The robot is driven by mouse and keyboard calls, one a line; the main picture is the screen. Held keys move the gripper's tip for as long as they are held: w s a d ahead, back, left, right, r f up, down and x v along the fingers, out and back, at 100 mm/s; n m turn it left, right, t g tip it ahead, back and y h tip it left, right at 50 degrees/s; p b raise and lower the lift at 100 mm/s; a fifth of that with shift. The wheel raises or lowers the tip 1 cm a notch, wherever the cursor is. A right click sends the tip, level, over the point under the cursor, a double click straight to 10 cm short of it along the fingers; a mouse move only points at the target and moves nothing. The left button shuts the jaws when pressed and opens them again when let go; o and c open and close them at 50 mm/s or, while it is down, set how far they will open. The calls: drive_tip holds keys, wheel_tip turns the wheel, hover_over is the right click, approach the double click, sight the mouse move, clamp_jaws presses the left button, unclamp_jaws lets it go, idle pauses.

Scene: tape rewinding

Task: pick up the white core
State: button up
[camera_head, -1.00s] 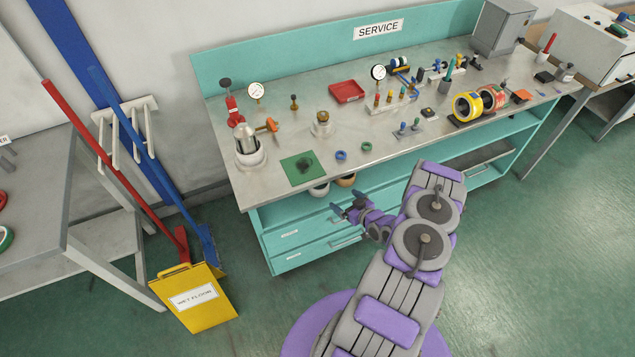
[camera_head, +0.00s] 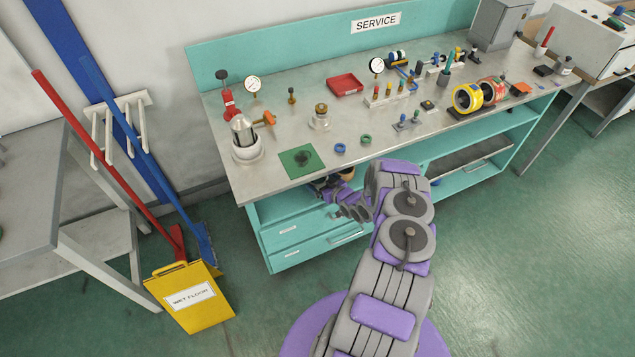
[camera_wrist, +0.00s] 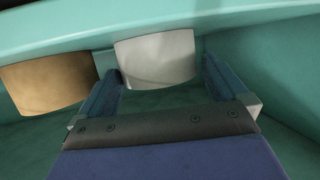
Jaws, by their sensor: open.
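The white core (camera_wrist: 157,60) shows in the wrist view as a pale, short cylinder, its top cut off by the teal edge above it. My gripper (camera_wrist: 162,84) is open, with one finger on each side of the white core. The core is ahead of the palm, at or just past the fingertips; I cannot tell whether a finger touches it. A brown core (camera_wrist: 48,80) stands just left of the left finger. In the head view, my gripper reaches under the bench top, and the white core is hidden by it; part of the brown core (camera_head: 347,173) shows.
The teal bench edge (camera_wrist: 220,14) runs close above the cores. A teal side wall (camera_wrist: 285,75) is on the right in the wrist view. The bench top (camera_head: 250,182) carries a green mat (camera_head: 302,161), rings and tools. Drawers (camera_head: 290,250) are below the shelf.

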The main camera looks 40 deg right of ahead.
drive_tip(key=shift+x, duration=1)
drive_tip(key=shift+d, duration=0.15)
drive_tip(key=shift+c, duration=0.2)
drive_tip(key=shift+d, duration=0.1)
drive_tip(key=shift+c, duration=0.8)
drive_tip(key=shift+a, duration=0.25)
drive_tip(key=c, duration=0.5)
drive_tip(key=shift+r, duration=0.15)
